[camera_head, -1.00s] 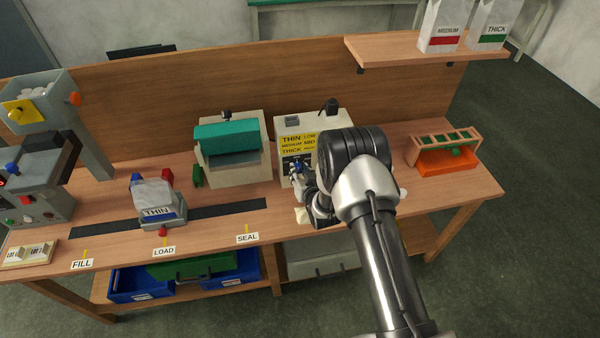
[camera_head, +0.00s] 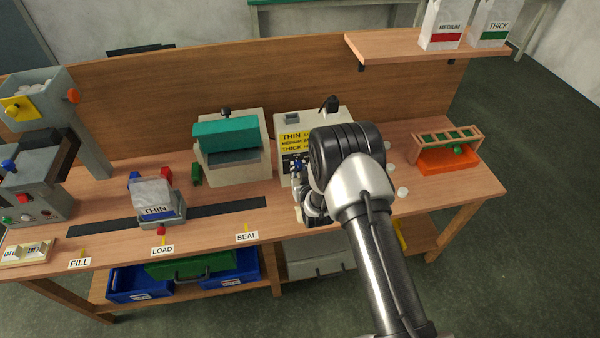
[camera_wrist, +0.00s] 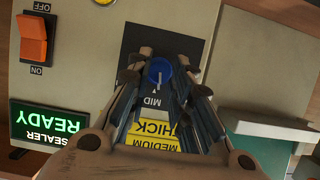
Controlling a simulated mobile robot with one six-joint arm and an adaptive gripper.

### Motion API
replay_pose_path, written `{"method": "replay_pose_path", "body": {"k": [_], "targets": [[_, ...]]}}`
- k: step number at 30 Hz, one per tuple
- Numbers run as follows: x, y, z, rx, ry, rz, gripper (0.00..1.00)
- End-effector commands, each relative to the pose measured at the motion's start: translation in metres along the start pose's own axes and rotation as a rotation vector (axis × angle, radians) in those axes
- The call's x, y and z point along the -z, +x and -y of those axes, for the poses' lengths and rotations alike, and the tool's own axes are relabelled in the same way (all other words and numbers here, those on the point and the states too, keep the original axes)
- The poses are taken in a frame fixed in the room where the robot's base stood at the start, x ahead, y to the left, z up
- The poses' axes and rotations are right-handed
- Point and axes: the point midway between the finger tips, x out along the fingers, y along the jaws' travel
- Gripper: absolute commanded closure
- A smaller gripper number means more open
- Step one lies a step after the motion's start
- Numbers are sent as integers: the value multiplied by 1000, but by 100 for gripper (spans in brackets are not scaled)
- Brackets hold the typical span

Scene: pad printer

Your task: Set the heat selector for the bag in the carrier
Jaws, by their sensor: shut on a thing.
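The blue heat selector knob (camera_wrist: 159,73) sits on a dark plate on the sealer's control box (camera_head: 285,119). My gripper (camera_wrist: 161,69) is shut on the knob, with a finger on either side. The knob carries a pale line, and the label MID (camera_wrist: 152,102) shows beside it, upside down in the wrist view. The bag (camera_head: 153,194) in the carrier (camera_head: 176,222) reads THIN and stands at the LOAD mark. The yellow chart (camera_head: 291,141) lists THIN, MEDIUM and THICK; my arm hides its right column in the head view.
In the wrist view a display (camera_wrist: 47,126) reads SEALER READY, near an orange switch (camera_wrist: 33,38). The teal-topped sealer (camera_head: 226,133) stands left of the control box. An orange tray (camera_head: 447,160) with a rack is at the right. MEDIUM and THICK bags stand on the shelf (camera_head: 400,47).

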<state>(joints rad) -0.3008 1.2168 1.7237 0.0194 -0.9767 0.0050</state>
Motion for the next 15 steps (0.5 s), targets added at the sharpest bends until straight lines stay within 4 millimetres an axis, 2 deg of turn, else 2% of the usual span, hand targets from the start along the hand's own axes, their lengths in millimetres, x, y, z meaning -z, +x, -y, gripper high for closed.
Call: {"method": "replay_pose_path", "body": {"k": [15], "targets": [[-3,2,6,-182,-440,-1,100]]}}
